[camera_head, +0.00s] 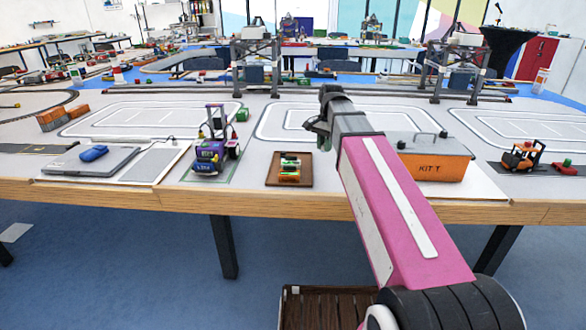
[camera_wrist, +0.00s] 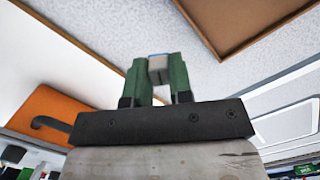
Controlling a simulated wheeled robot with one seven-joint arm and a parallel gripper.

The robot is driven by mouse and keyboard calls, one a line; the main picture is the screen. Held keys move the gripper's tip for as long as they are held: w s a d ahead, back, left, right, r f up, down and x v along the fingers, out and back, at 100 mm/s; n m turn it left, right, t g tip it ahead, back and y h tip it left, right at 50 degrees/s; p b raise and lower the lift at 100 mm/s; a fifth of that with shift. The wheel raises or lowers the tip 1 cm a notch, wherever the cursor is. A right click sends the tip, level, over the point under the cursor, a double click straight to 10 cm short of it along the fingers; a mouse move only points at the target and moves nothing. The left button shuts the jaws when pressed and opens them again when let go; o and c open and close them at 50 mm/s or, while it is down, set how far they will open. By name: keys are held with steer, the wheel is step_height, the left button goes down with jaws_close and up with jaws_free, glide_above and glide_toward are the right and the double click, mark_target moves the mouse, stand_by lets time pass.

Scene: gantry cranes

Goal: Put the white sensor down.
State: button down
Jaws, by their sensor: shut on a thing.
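My gripper (camera_wrist: 154,78) has its two green fingers shut on the white sensor (camera_wrist: 158,66), a small pale grey-white block, in the wrist view. The sensor is held between the fingertips, with the pale table top behind it. In the head view my gripper (camera_head: 319,130) is over the table, to the right of the brown tray; the sensor cannot be made out there. I cannot tell how high the sensor is above the table.
The brown tray (camera_head: 272,180) holds green and red parts; its edge shows in the wrist view (camera_wrist: 215,45). An orange KIT T box (camera_head: 440,166) stands right of my arm. A small purple vehicle (camera_head: 208,158) stands left of the tray. Bare table lies between tray and box.

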steer(key=w+a+r+m+t, duration=0.1)
steer(key=a+r+m, duration=0.2)
steer(key=a+m, duration=0.45)
steer(key=a+r+m, duration=0.2)
steer(key=a+m, duration=0.2)
steer(key=a, duration=0.7)
glide_above(301, 158)
steer(key=shift+y, duration=0.3)
step_height(301, 158, down, 6)
steer(key=shift+s+d+f, duration=0.1)
steer(key=shift+f, duration=2.15)
steer(key=shift+f, duration=0.15)
steer(key=c, duration=1)
jaws_free()
steer(key=shift+d+r, duration=0.25)
steer(key=shift+r, duration=1.8)
steer(key=shift+d+r, duration=0.3)
steer(key=shift+r, duration=1.75)
steer(key=shift+d+r, duration=0.25)
steer(key=shift+r, duration=1.8)
